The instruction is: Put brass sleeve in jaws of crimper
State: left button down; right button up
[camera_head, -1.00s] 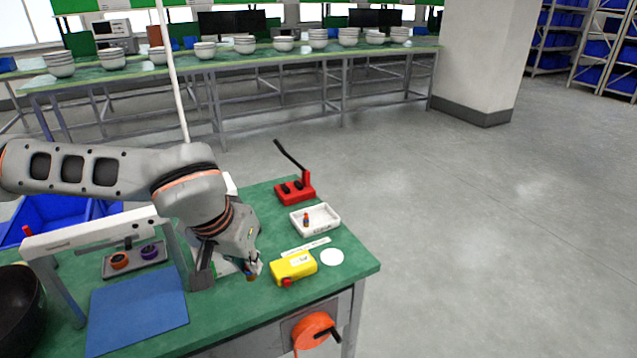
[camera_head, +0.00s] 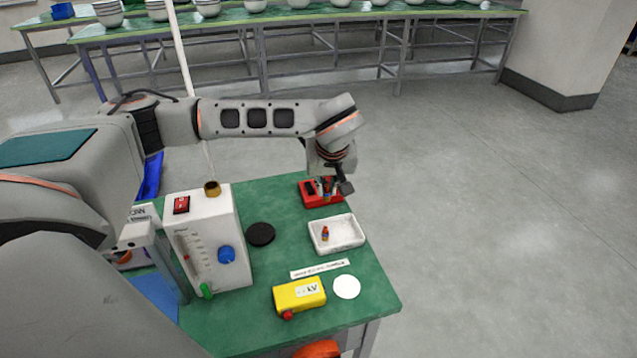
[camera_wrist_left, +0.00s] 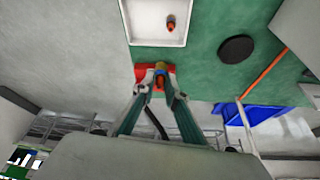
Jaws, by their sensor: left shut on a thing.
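The crimper (camera_head: 313,201) is a red tool at the back right of the green bench. It also shows in the wrist view as a red base (camera_wrist_left: 141,71) beyond my fingertips. My left gripper (camera_head: 335,184) is above the crimper, pointing down, and is shut on a small brass sleeve (camera_wrist_left: 160,69) with orange and blue parts. In the head view the held piece (camera_head: 327,190) shows in front of the crimper's red body. Whether it touches the jaws cannot be told. The crimper's lever is mostly hidden by my arm. My right gripper is out of view.
A white tray (camera_head: 351,243) with a small orange-and-blue piece (camera_head: 325,234) lies in front of the crimper. A yellow device (camera_head: 299,296), a white disc (camera_head: 347,287), a black disc (camera_head: 261,234) and a white box with a gauge (camera_head: 208,247) stand nearby.

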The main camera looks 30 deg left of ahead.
pick_arm(q)
jog(key=shift+n, duration=0.3)
jog(key=w+a+f, duration=0.2)
jog(key=w, duration=0.1)
jog(key=w+a+f, duration=0.2)
jog(key=w+a, duration=0.1)
jog(key=w+a+f, duration=0.2)
jog(key=w+a, duration=0.1)
jog(key=shift+f, duration=0.25)
jog(key=shift+w+a+f, duration=0.9)
jog(key=shift+w+f, duration=0.05)
jog(key=shift+f, duration=0.05)
jog(key=shift+f, duration=0.1)
jog(key=c, duration=2)
grip_release()
jog(key=shift+c, duration=0.2)
